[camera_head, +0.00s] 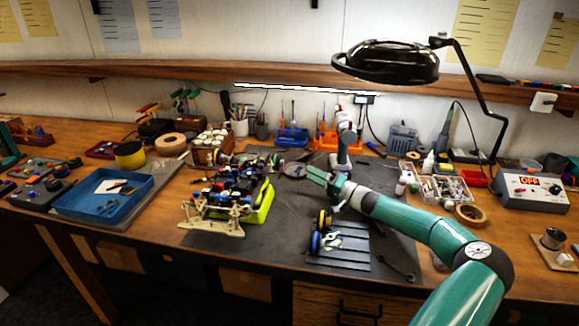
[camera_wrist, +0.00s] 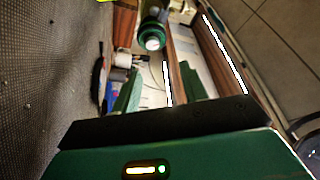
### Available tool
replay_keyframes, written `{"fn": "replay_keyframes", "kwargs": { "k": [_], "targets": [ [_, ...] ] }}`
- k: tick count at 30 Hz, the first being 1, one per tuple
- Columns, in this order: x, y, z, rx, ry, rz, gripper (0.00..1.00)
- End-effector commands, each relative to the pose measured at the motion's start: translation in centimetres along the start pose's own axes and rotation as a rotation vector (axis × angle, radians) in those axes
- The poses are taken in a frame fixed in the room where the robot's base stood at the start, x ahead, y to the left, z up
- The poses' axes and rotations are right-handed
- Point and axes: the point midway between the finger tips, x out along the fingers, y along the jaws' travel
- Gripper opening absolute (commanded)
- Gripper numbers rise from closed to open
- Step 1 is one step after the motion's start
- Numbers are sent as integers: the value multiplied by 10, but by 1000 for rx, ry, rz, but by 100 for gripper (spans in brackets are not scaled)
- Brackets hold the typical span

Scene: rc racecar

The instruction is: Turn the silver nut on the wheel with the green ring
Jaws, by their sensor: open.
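My gripper (camera_head: 325,182) is open above the dark mat, to the right of the racecar (camera_head: 232,192). In the wrist view its two green fingers (camera_wrist: 160,90) stand apart with nothing between them. A wheel with a blue ring (camera_head: 314,243) and one with a yellow ring (camera_head: 325,219) stand at the left of a grey ribbed tray (camera_head: 345,262), below my gripper in the picture. I cannot make out a green-ringed wheel or a silver nut. The wrist view shows a green round thing with a bright centre (camera_wrist: 152,40); I cannot tell what it is.
A blue tray (camera_head: 105,205) stands at the left. A magnifier lamp (camera_head: 385,62) hangs over the back right. The dark mat (camera_head: 285,235) is bare between car and ribbed tray.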

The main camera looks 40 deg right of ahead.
Motion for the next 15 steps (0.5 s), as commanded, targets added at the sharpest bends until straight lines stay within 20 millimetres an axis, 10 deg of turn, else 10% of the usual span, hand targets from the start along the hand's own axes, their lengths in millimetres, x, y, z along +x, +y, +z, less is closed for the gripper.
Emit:
{"fn": "replay_keyframes", "kwargs": {
  "k": [15],
  "targets": [
    [90,13,5,0,-1,0,43]
  ]
}}
